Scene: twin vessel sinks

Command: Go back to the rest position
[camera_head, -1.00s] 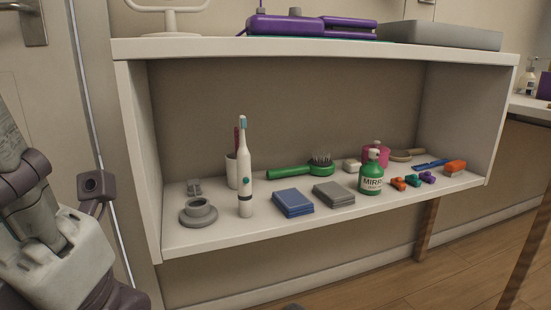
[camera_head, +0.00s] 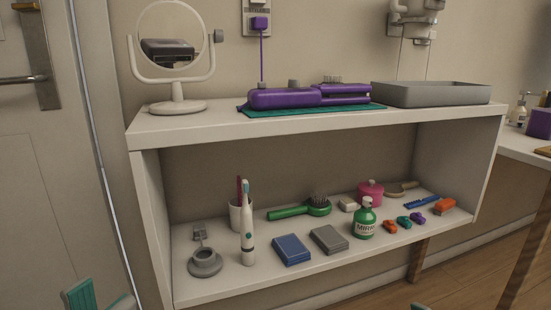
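My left gripper (camera_head: 101,299) shows at the bottom left edge, its two teal-and-grey fingertips apart with nothing seen between them. It is in front of and left of the shelf unit (camera_head: 300,129), clear of it. Only a small teal tip of my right gripper (camera_head: 420,307) shows at the bottom edge, so its opening is hidden. The rest of both arms is out of view.
The white unit's lower shelf holds a toothbrush (camera_head: 247,225), a cup, a green brush (camera_head: 300,210), a green bottle (camera_head: 364,220) and small items. On top stand a round mirror (camera_head: 178,90), a purple appliance (camera_head: 285,97) and a grey tray (camera_head: 430,95).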

